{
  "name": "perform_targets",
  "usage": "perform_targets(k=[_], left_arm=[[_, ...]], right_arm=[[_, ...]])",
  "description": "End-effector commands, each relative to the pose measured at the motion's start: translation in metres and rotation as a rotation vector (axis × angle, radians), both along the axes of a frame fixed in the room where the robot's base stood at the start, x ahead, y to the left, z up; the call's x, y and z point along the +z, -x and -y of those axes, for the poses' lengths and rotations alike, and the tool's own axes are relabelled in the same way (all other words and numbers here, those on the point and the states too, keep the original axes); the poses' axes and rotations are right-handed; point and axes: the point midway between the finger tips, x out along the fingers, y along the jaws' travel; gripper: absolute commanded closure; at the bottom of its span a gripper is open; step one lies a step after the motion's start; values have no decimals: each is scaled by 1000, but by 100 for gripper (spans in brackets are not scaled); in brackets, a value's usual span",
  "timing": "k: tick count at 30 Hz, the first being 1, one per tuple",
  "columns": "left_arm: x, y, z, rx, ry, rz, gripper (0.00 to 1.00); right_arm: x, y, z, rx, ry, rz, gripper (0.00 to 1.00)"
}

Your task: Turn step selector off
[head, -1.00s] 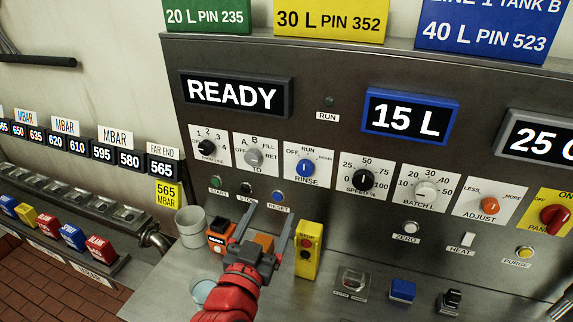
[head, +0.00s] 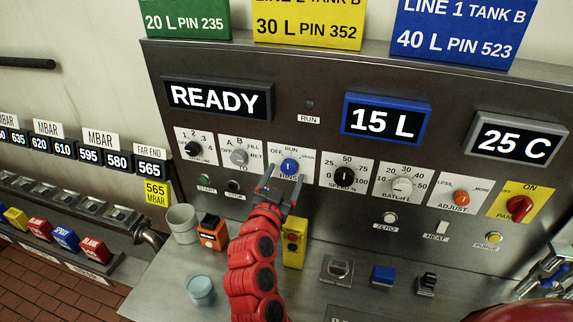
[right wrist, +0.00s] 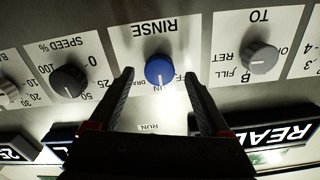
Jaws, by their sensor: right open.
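The blue selector knob labelled RINSE (head: 289,167) is on the grey panel, with OFF, RUN and a third mark around it. In the right wrist view the knob (right wrist: 159,70) appears upside down, its white line toward RUN. My right gripper (head: 284,186) is open just in front of it. In the right wrist view its fingertips (right wrist: 158,76) stand on either side of the knob, with gaps showing. In the head view the fingers partly cover the RINSE label. My left gripper is not clearly in view.
The grey TO knob (head: 239,157) and black SPEED knob (head: 344,176) flank the blue knob. Below are a yellow button box (head: 293,250), an orange device (head: 212,235) and cups (head: 200,289). A READY display (head: 216,98) is above.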

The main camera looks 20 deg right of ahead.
Motion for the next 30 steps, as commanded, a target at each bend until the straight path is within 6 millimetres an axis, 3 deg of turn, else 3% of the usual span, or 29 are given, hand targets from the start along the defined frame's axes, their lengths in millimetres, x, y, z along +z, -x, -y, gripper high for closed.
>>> perform_targets(k=[6, 14, 28, 30], left_arm=[[9, 0, 0, 0, 0, 0, 0], [8, 0, 0, 0, 0, 0, 0], [8, 0, 0, 0, 0, 0, 0], [8, 0, 0, 0, 0, 0, 0]], right_arm=[[0, -15, 11, -2, 1, -2, 19], [-1, -16, 11, 0, 1, -1, 19], [-1, -16, 11, -1, 1, -1, 100], [-1, -16, 11, 0, 1, -1, 100]])
